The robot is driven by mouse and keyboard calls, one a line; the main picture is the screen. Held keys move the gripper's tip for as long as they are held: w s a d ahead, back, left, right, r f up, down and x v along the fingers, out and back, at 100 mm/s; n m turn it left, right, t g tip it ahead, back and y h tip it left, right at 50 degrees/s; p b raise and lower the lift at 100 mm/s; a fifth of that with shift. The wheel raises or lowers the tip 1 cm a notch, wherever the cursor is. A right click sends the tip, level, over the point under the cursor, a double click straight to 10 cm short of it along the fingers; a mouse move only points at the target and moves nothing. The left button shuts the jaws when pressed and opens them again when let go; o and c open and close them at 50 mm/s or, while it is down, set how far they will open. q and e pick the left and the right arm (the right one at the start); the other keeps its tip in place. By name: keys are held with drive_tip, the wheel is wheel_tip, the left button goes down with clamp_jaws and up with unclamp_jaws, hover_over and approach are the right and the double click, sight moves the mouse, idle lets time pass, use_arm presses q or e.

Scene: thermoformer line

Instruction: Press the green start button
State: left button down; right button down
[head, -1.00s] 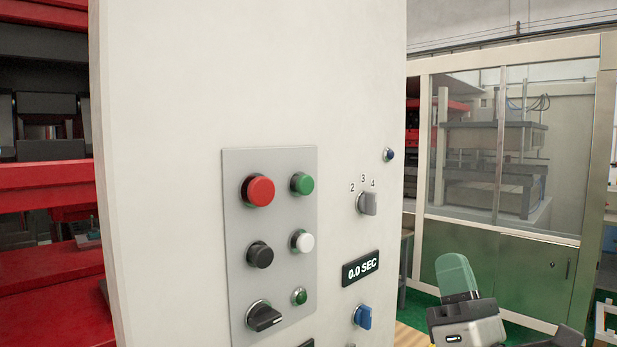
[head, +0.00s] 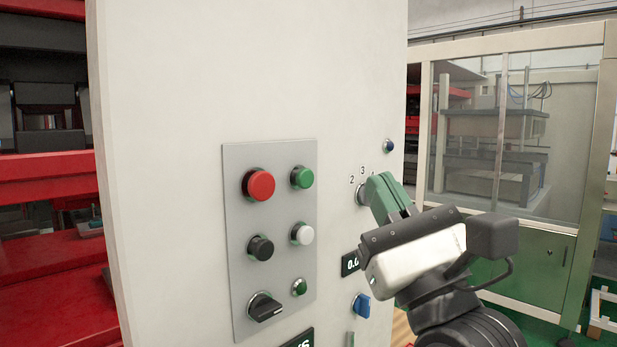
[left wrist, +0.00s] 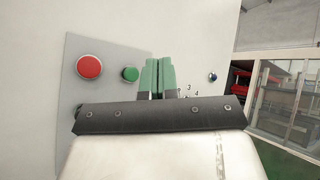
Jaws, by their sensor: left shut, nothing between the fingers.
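The green button (head: 302,177) is at the upper right of the grey plate on the pale cabinet, right of the red button. It also shows in the left wrist view (left wrist: 130,74), just left of my fingers. My left gripper (head: 376,186) has green fingertips held together with nothing between them. In the head view it is to the right of the green button and hides part of the numbered selector knob. In the left wrist view the fingers (left wrist: 159,66) point toward the cabinet, apart from the button. My right gripper is not in view.
The grey plate (head: 235,200) also carries a red button (head: 258,184), a black button (head: 260,247), a white button (head: 302,233), a small green button or lamp (head: 299,287) and a black rotary switch (head: 265,307). A blue knob (head: 362,305) sits lower right. A glazed machine enclosure (head: 480,255) stands behind.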

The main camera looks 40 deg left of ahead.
use_arm(q)
drive_tip(key=a, duration=0.7)
drive_tip(key=shift+w+a, duration=0.3)
drive_tip(key=shift+a, duration=0.05)
drive_tip(key=shift+a+p, duration=0.2)
drive_tip(key=shift+p, duration=0.1)
idle(1.5)
drive_tip(key=shift+a, duration=0.25)
drive_tip(key=shift+a, duration=0.5)
idle(0.7)
drive_tip(key=shift+d, duration=0.85)
drive_tip(key=shift+s+d+b, duration=0.2)
drive_tip(key=shift+d+b, duration=0.1)
drive_tip(key=shift+d, duration=2.2)
